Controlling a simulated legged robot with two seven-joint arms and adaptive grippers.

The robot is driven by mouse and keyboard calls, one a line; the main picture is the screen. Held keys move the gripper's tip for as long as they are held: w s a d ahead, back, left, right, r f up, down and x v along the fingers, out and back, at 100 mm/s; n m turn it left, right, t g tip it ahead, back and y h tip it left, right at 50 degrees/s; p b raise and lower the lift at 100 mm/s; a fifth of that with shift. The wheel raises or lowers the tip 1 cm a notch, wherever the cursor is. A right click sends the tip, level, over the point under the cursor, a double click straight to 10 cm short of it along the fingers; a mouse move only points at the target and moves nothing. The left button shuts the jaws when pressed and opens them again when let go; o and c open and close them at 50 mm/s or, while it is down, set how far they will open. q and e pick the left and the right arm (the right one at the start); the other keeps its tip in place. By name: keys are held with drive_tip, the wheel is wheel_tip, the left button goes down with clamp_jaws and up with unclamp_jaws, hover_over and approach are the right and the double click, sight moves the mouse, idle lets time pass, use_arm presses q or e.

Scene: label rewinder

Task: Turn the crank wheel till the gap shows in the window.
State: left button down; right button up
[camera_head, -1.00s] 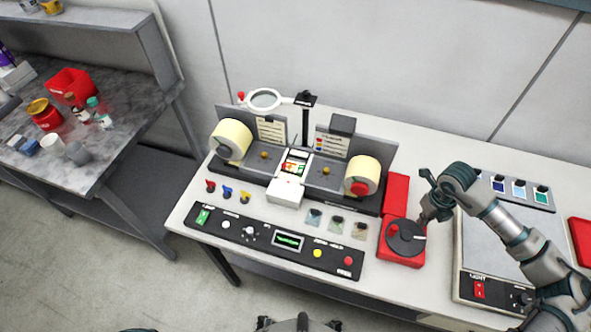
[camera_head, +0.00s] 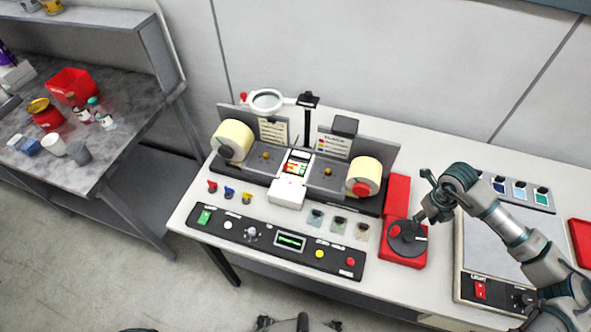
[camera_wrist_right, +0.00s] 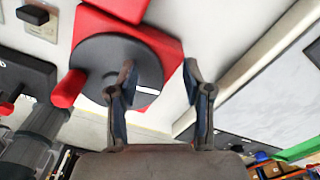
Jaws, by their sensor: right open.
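The crank wheel (camera_head: 407,240) is a dark grey disc on a red base at the right of the rewinder, with a white mark near its right edge. In the wrist view the disc (camera_wrist_right: 96,62) has a red knob (camera_wrist_right: 68,90) at its left rim. My right gripper (camera_head: 418,220) is over the disc's upper right. Its open fingers (camera_wrist_right: 158,78) show no object between them; one finger overlaps the disc and the other is past its edge. The small window (camera_head: 297,163) with a coloured label lies between two cream rolls; I cannot make out a gap.
A black control panel (camera_head: 277,243) with buttons and a green display runs along the front. A grey plate device (camera_head: 497,245) lies under my right arm. A magnifier (camera_head: 267,100) stands behind the rewinder. A red block (camera_head: 397,189) is just behind the wheel.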

wheel_tip(320, 180, up, 9)
drive_tip(key=p, duration=0.5)
drive_tip(key=shift+a+f, duration=0.2)
drive_tip(key=shift+d, duration=0.1)
